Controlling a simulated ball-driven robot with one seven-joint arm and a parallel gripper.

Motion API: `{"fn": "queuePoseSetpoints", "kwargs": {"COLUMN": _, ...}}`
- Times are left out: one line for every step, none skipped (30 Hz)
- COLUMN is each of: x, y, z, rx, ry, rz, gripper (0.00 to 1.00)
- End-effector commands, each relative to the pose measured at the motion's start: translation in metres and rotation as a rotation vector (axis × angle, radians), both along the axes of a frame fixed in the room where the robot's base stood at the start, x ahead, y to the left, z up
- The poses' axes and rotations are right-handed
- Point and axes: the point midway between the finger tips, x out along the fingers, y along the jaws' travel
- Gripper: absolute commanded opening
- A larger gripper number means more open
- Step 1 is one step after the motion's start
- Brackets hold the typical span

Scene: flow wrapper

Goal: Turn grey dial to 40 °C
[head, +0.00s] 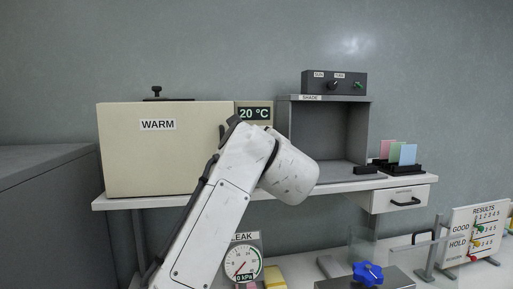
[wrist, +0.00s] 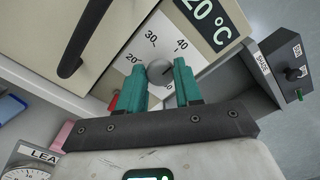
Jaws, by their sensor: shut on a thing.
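The grey dial (wrist: 160,72) sits on a pale scale panel marked 20, 30 and 40 in the wrist view. My gripper (wrist: 158,69) has its teal fingers on either side of the dial and is shut on it. I cannot make out the dial's pointer clearly. The display (wrist: 212,18) beside the scale reads 20 °C; it also shows in the head view (head: 254,113). It is on the right end of the beige WARM box (head: 157,165). In the head view my arm hides the dial and my fingers.
A dark handle (wrist: 84,38) is left of the dial. Right of the WARM box stands the grey SHADE hood (head: 345,135), with a black switch box (head: 334,83) on top. Coloured cards (head: 407,154) stand farther right. A LEAK gauge (head: 242,264) is below the shelf.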

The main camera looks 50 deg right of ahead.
Motion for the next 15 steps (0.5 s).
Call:
{"fn": "queuePoseSetpoints", "kwargs": {"x": -0.0008, "y": -0.0018, "z": -0.0035, "rx": 0.004, "ry": 0.007, "rz": -0.004, "gripper": 0.04}}
{"fn": "queuePoseSetpoints", "kwargs": {"x": -0.0008, "y": -0.0017, "z": -0.0036, "rx": 0.003, "ry": 0.008, "rz": -0.004, "gripper": 0.35}}
{"fn": "queuePoseSetpoints", "kwargs": {"x": -0.0009, "y": -0.0016, "z": -0.0036, "rx": 0.003, "ry": 0.008, "rz": -0.004, "gripper": 0.39}}
{"fn": "queuePoseSetpoints", "kwargs": {"x": -0.0008, "y": -0.0015, "z": -0.0035, "rx": 0.002, "ry": 0.007, "rz": -0.003, "gripper": 0.42}}
{"fn": "queuePoseSetpoints", "kwargs": {"x": -0.0008, "y": -0.0015, "z": -0.0032, "rx": 0.002, "ry": 0.007, "rz": -0.003, "gripper": 0.45}}
{"fn": "queuePoseSetpoints", "kwargs": {"x": -0.0006, "y": -0.0013, "z": -0.0029, "rx": 0.002, "ry": 0.006, "rz": -0.003, "gripper": 0.49}}
{"fn": "queuePoseSetpoints", "kwargs": {"x": -0.0005, "y": -0.0012, "z": -0.0027, "rx": 0.002, "ry": 0.006, "rz": -0.003, "gripper": 0.52}}
{"fn": "queuePoseSetpoints", "kwargs": {"x": -0.0006, "y": -0.0011, "z": -0.0024, "rx": 0.001, "ry": 0.006, "rz": -0.002, "gripper": 0.54}}
{"fn": "queuePoseSetpoints", "kwargs": {"x": -0.0005, "y": -0.0009, "z": -0.0021, "rx": 0.001, "ry": 0.005, "rz": -0.001, "gripper": 0.58}}
{"fn": "queuePoseSetpoints", "kwargs": {"x": -0.0004, "y": -0.0008, "z": -0.0019, "rx": 0.001, "ry": 0.004, "rz": -0.002, "gripper": 0.6}}
{"fn": "queuePoseSetpoints", "kwargs": {"x": -0.0004, "y": -0.0008, "z": -0.0019, "rx": 0.001, "ry": 0.004, "rz": -0.002, "gripper": 0.6}}
{"fn": "queuePoseSetpoints", "kwargs": {"x": -0.0003, "y": -0.0007, "z": -0.0017, "rx": 0.001, "ry": 0.003, "rz": -0.001, "gripper": 0.6}}
{"fn": "queuePoseSetpoints", "kwargs": {"x": -0.0003, "y": -0.0007, "z": -0.0015, "rx": 0.001, "ry": 0.003, "rz": -0.001, "gripper": 0.6}}
{"fn": "queuePoseSetpoints", "kwargs": {"x": -0.0003, "y": -0.0006, "z": -0.0015, "rx": 0.001, "ry": 0.003, "rz": -0.001, "gripper": 0.6}}
{"fn": "queuePoseSetpoints", "kwargs": {"x": -0.0003, "y": -0.0005, "z": -0.0013, "rx": 0.001, "ry": 0.003, "rz": -0.002, "gripper": 0.6}}
